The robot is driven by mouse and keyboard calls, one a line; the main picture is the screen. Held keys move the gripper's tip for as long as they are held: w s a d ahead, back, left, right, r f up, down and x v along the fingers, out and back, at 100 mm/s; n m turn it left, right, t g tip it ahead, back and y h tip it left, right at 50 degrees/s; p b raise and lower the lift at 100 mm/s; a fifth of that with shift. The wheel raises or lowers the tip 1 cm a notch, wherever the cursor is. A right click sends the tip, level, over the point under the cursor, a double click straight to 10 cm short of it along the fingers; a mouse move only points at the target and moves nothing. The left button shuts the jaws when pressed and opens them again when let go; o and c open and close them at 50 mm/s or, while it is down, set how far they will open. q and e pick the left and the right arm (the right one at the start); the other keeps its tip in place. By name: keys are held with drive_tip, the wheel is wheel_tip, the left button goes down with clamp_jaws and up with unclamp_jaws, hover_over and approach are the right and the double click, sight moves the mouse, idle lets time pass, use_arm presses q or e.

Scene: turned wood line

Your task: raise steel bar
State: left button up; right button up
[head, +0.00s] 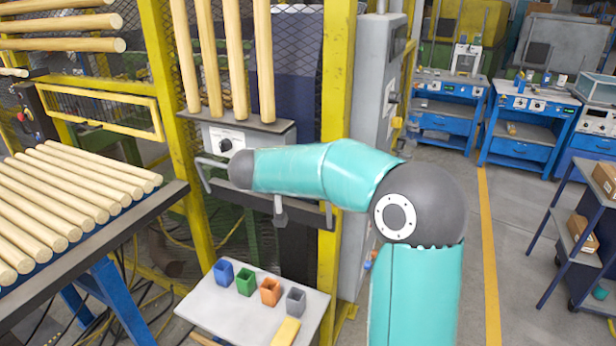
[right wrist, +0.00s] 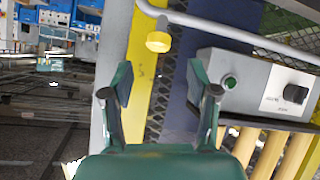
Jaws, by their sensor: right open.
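The steel bar (head: 203,178) is a grey bent rail in front of a grey control box (head: 222,138) in the head view. My right forearm covers much of it. In the right wrist view the bar (right wrist: 235,32) runs slanting across the top, beyond my fingertips and apart from them. My right gripper (right wrist: 160,82) is open there, with nothing between its fingers. A yellow round piece (right wrist: 158,42) shows beyond the gap. In the head view my right gripper is hidden or hard to make out at the forearm's far end. My left gripper is not seen.
Upright wooden rods (head: 228,60) stand above the box. A yellow fence post (head: 337,70) and a grey cabinet (head: 372,80) stand close on the right. A rack of rods (head: 70,200) is at left. A small table (head: 225,308) with coloured cups is below.

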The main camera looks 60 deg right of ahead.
drive_tip(key=v, duration=0.3)
